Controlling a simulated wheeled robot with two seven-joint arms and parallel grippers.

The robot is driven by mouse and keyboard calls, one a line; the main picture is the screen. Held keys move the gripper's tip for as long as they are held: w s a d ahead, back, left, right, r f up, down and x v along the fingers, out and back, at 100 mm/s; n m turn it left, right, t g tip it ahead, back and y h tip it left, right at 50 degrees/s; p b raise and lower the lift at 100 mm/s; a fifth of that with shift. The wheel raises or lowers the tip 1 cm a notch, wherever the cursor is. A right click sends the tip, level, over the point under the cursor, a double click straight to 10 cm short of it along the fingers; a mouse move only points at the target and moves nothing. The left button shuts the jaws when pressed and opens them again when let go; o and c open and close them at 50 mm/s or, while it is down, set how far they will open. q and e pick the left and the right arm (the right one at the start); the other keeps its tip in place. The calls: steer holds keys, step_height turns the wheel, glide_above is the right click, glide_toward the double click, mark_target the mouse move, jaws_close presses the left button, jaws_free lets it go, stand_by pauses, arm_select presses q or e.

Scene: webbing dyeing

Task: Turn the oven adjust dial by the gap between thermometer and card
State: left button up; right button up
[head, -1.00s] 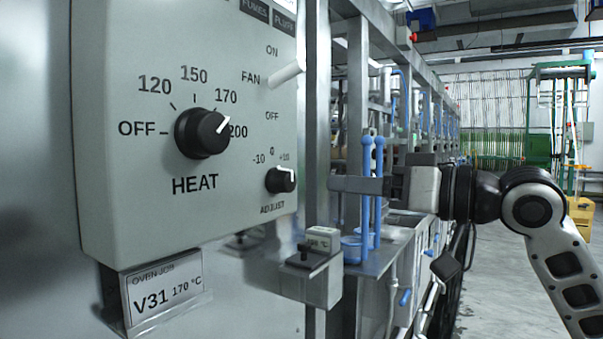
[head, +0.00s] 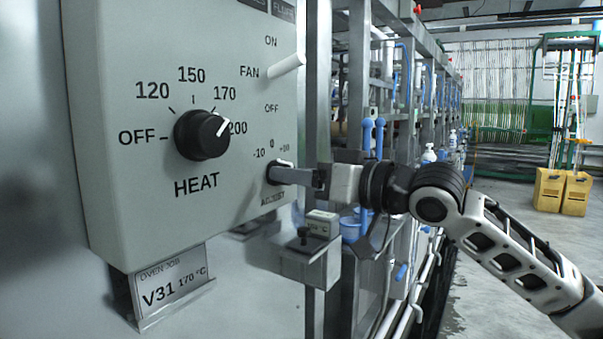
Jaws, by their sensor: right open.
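The grey control panel (head: 120,215) carries a large black HEAT dial (head: 198,136), its white pointer between 170 and 200. Lower right of it is the small black ADJUST dial (head: 274,172), marked -10, 0 and +10. My right gripper (head: 290,175) is open with its fingertips at the ADJUST dial, covering part of it; I cannot tell whether they touch it. The oven job card (head: 172,286) below reads V31, 170 °C. A small thermometer box (head: 322,222) sits on a bracket to the right; its reading is too small to be sure of. My left gripper is not in view.
A white FAN lever (head: 287,66) sticks out above the ADJUST dial. The metal bracket (head: 290,262) juts out below my right gripper. Blue-topped rods (head: 367,135) and a metal frame stand behind it. Yellow containers (head: 562,192) stand on the floor far right.

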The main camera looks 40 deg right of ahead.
steer(key=c, duration=1)
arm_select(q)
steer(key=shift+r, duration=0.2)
arm_select(e)
steer(key=shift+m, duration=0.3)
arm_select(q)
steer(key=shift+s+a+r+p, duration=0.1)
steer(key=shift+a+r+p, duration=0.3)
steer(key=shift+p, duration=0.95)
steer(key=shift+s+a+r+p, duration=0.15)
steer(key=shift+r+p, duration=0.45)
steer(key=shift+p, duration=0.7)
arm_select(e)
steer(key=shift+m, duration=3.7)
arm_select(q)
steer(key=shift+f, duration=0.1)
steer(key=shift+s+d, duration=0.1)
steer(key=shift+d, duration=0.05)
arm_select(e)
steer(key=o, duration=1)
